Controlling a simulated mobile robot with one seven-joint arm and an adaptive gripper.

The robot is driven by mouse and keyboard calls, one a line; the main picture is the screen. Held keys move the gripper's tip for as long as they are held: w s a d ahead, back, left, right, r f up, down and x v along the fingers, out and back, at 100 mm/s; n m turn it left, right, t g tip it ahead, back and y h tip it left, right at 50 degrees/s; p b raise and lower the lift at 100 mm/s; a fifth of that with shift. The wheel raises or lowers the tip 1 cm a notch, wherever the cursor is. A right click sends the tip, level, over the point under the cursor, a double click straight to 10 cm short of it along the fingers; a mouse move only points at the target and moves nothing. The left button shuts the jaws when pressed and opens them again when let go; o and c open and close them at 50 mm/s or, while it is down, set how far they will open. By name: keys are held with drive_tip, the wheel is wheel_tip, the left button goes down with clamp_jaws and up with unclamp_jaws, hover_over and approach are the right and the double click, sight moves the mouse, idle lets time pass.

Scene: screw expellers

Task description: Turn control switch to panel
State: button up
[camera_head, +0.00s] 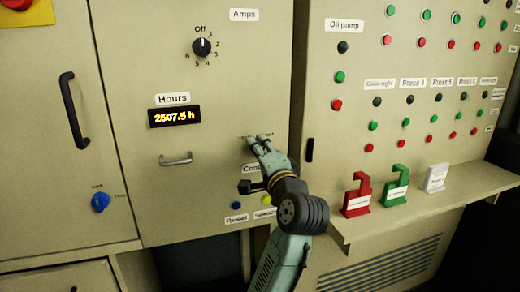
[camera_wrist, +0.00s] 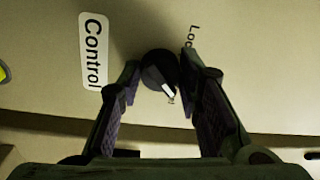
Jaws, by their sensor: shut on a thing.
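The control switch (camera_wrist: 157,72) is a round black knob with a white pointer mark. In the wrist view it sits between the fingertips, beside the label "Control" (camera_wrist: 94,50) and part of a label reading "Loc" (camera_wrist: 192,36). My gripper (camera_wrist: 160,80) is shut on the knob, one finger on each side. The pointer slants toward the lower right of that view. In the head view my gripper (camera_head: 256,141) reaches the cabinet front, and its fingers hide the knob. The word "Panel" is not legible in either view.

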idle(0.5)
drive_tip(key=o, duration=1.1)
drive_tip(key=shift+o, duration=0.2)
drive_tip(key=shift+s+d, duration=0.1)
drive_tip(key=v, duration=1.1)
drive_tip(key=shift+s+f, duration=0.15)
drive_tip(key=shift+s, duration=0.25)
drive_tip(key=shift+d, duration=0.1)
